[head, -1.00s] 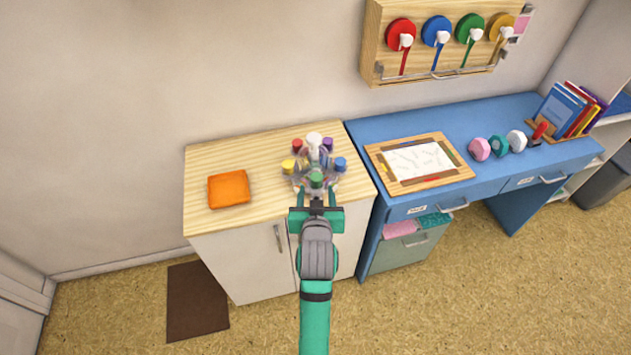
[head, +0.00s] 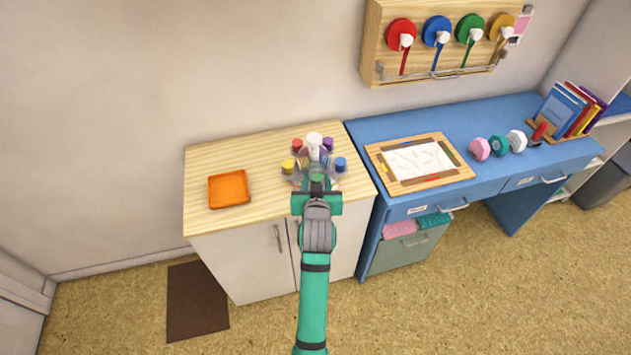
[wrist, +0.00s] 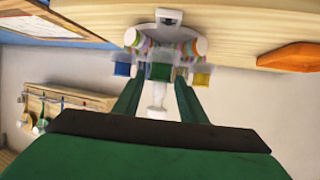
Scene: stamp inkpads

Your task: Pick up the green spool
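A green spool (head: 316,179) sits on the near side of a clear round carousel with other coloured spools, on the wooden cabinet top. In the wrist view, which is upside down, the green spool (wrist: 159,71) is centred ahead of my gripper (wrist: 158,84). My gripper is open, one finger toward each side of the spool. I cannot tell whether the fingertips touch it or are fully around it. In the head view, the gripper body hides part of the spool and the fingers.
Close neighbours are a blue spool (head: 340,164), a yellow spool (head: 288,166) and a white knob (head: 314,139). An orange tray (head: 229,188) lies left on the cabinet (head: 265,147). A blue desk (head: 365,133) stands right. Wall reels, including a green reel (head: 469,27), hang above.

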